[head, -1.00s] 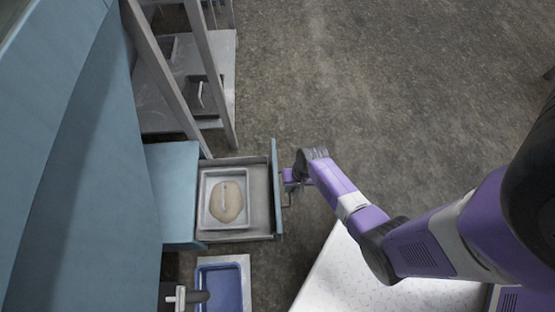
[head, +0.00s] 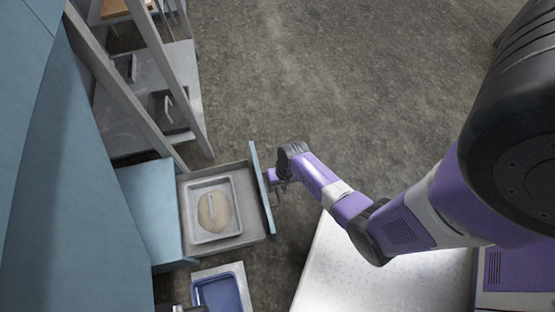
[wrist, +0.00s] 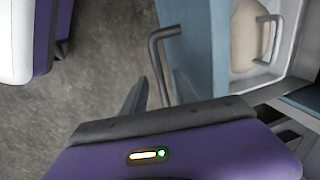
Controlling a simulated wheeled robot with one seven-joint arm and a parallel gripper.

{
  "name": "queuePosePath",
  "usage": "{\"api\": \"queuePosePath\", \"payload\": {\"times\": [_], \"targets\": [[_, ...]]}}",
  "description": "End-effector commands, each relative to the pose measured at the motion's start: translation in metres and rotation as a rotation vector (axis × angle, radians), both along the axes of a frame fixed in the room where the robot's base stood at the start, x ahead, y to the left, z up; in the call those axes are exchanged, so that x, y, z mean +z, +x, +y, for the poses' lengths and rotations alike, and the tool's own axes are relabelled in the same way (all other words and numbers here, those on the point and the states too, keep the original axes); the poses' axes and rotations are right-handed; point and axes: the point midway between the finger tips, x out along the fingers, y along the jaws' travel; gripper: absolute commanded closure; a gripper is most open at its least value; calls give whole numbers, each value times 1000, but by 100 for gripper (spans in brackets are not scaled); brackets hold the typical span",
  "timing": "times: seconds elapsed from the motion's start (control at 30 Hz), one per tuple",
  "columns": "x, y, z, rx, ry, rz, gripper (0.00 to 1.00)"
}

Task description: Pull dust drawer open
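The dust drawer (head: 257,226) stands pulled out from the blue cabinet in the head view. Its blue front panel (head: 262,188) faces right. Inside it lies a pale metal pan (head: 194,222) with a tan heap (head: 215,212) and a handle bar across it. My gripper (head: 275,178) is just outside the front panel, at the handle. In the wrist view the bent grey drawer handle (wrist: 158,62) stands in front of my gripper, with a dark finger (wrist: 134,98) to its left and a visible gap between them. The fingers look apart; contact with the handle is unclear.
A metal rack (head: 150,90) with shelves stands behind the drawer. A blue tray (head: 219,293) sits below it in the head view. A white speckled surface (head: 370,275) lies at the lower right. The grey floor (head: 330,90) is clear at the top right.

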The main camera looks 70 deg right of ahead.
Motion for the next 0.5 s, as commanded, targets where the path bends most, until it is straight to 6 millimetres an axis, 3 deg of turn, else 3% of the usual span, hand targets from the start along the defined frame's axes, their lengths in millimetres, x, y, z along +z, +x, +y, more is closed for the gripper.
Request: {"api": "queuePosePath", "payload": {"times": [0.17,0.5], "targets": [[11,-1,-2,-1,-2,-3,66],[63,-9,-7,0,0,-1,66]]}}
